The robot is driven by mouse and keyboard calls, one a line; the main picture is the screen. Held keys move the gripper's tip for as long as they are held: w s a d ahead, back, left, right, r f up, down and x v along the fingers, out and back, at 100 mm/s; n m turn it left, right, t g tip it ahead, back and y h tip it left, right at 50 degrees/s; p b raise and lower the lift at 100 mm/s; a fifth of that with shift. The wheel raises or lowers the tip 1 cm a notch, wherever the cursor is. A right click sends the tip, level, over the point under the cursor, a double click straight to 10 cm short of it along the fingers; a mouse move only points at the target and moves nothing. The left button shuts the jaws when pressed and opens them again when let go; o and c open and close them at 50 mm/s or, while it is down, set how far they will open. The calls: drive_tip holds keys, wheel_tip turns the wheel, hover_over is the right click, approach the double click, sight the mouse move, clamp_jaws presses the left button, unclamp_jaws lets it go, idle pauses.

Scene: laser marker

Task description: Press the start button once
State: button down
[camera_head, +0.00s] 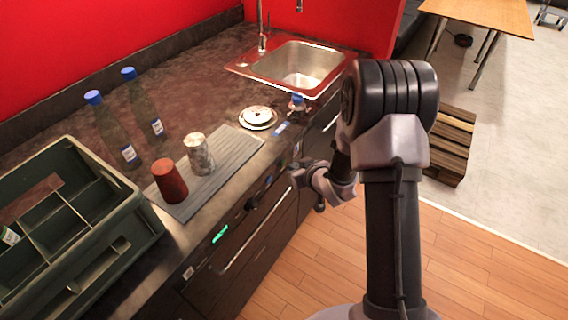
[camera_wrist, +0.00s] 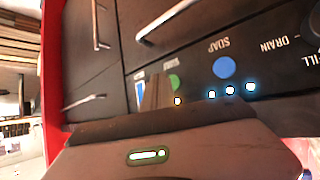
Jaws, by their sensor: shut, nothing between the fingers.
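In the wrist view a dark panel carries a green button (camera_wrist: 174,82) with a small blurred label above it; I cannot read whether it says start. My gripper's shut fingers (camera_wrist: 156,90) show as a brown shape just left of the green button and overlap its edge. I cannot tell whether they touch it. A blue button (camera_wrist: 224,67) labelled SOAP is to its right. In the head view my gripper (camera_head: 297,170) is at the counter's front face, empty; the green button is not distinguishable there.
Small lights (camera_wrist: 230,91) line the panel, beside DRAIN and FILL labels. Drawer handles (camera_wrist: 168,22) stick out nearby. Floor space is clear in front.

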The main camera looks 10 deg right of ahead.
drive_tip(key=s+d, duration=0.3)
drive_tip(key=shift+s+d, duration=0.25)
drive_tip(key=shift+d, duration=0.05)
idle(0.7)
drive_tip(key=s+r+m+g+h, duration=0.1)
drive_tip(key=s+r+m, duration=0.15)
drive_tip(key=r, duration=0.45)
drive_tip(key=s+r+m+h, duration=0.1)
drive_tip(key=s+r+h, duration=0.1)
drive_tip(key=s+r, duration=0.3)
drive_tip(key=s+r+m+g+h, duration=0.1)
drive_tip(key=s+r, duration=0.1)
drive_tip(key=r, duration=0.6)
drive_tip(key=s+a+r+m+g+y, duration=0.1)
drive_tip(key=s+a+r, duration=0.1)
drive_tip(key=s, duration=0.4)
drive_tip(key=s+a+r+m+y, duration=0.1)
drive_tip(key=s+a, duration=0.3)
drive_tip(key=s, duration=0.3)
drive_tip(key=s+a+r+m+g+y, duration=0.1)
drive_tip(key=s+a+r, duration=0.1)
drive_tip(key=s+a, duration=0.2)
drive_tip(key=s, duration=0.3)
drive_tip(key=shift+r+g, duration=0.3)
